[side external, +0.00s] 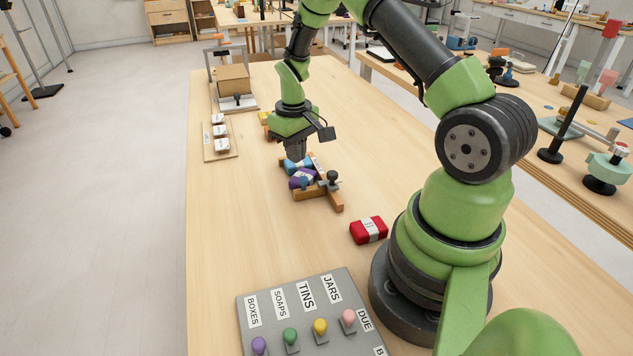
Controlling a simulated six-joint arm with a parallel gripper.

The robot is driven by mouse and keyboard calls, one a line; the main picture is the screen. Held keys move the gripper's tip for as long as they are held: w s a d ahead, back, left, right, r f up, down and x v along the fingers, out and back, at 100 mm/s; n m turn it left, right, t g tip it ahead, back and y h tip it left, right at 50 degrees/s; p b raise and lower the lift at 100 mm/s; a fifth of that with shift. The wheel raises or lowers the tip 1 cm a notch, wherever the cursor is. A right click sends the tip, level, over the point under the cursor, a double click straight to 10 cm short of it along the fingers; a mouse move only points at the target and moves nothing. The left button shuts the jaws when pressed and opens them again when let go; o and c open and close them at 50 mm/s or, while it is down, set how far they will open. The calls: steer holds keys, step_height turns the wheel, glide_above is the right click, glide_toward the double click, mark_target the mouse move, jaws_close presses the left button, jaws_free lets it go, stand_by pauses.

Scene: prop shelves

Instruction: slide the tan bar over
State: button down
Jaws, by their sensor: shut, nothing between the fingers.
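My gripper (297,156) points down over the middle of the table and is shut, with nothing seen held. Just below it is a small wooden fixture with a tan-brown bar (308,193) across its near side and a dark knob (332,177) at its right. A blue wrapped block (292,167) and a purple wrapped block (300,180) lie beside the bar, on its far side. The fingertips are close to the blue block; I cannot tell if they touch it. The gripper hides part of the fixture's far end.
A red wrapped block (368,230) lies alone near my base. A grey panel (264,340) with labels and coloured knobs is at the front. A board with white blocks (221,155) and a cardboard box (233,78) stand at the far left. The left-front tabletop is clear.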

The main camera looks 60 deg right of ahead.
steer(key=shift+a, duration=0.1)
stand_by(0.3)
steer(key=shift+s+a, duration=0.2)
steer(key=shift+s, duration=0.05)
step_height(320, 180, up, 7)
stand_by(0.8)
steer(key=shift+r, duration=0.1)
steer(key=s+a+r+t, duration=0.2)
steer(key=a+r, duration=0.4)
steer(key=r, duration=0.3)
steer(key=s+a+r+t+y, duration=0.1)
steer(key=s+a+r+t, duration=0.1)
steer(key=s+a+r, duration=0.2)
steer(key=s+a+r+m+t+y, duration=0.1)
steer(key=s+a+r+t, duration=0.2)
steer(key=s, duration=0.7)
steer(key=a+r, duration=0.2)
steer(key=a, duration=0.2)
steer(key=shift+s+a, duration=0.25)
steer(key=shift+a, duration=0.1)
